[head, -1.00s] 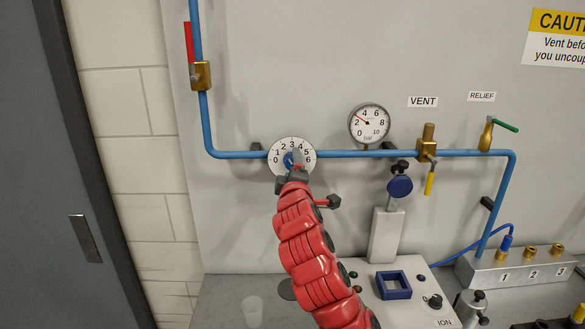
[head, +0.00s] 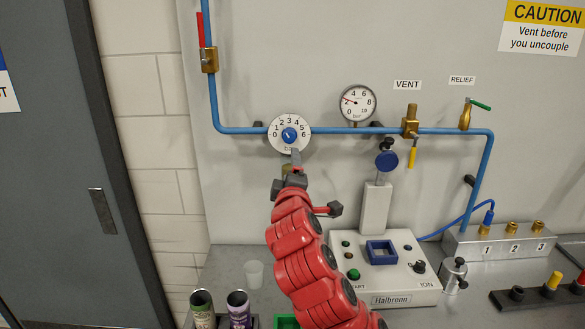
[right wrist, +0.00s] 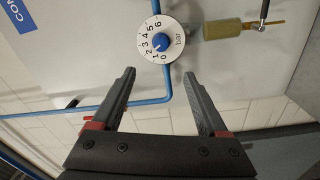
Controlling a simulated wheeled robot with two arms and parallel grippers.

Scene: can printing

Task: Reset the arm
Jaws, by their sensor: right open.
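The white regulator dial (head: 274,141) with its blue knob (head: 289,135) sits on the blue pipe and shows numbers 0 to 6. In the right wrist view the dial (right wrist: 174,51) and blue knob (right wrist: 160,42) show beyond the fingertips. The right gripper (right wrist: 159,73) is open there, with nothing between its fingers. My left gripper is not in view.
A pressure gauge (head: 358,102), vent valve (head: 411,122) and relief valve (head: 466,115) stand along the pipe to the right. Below are a grey machine box (head: 405,283), a clear cup (head: 254,273) and two cans (head: 239,309). A grey door (head: 70,200) is at left.

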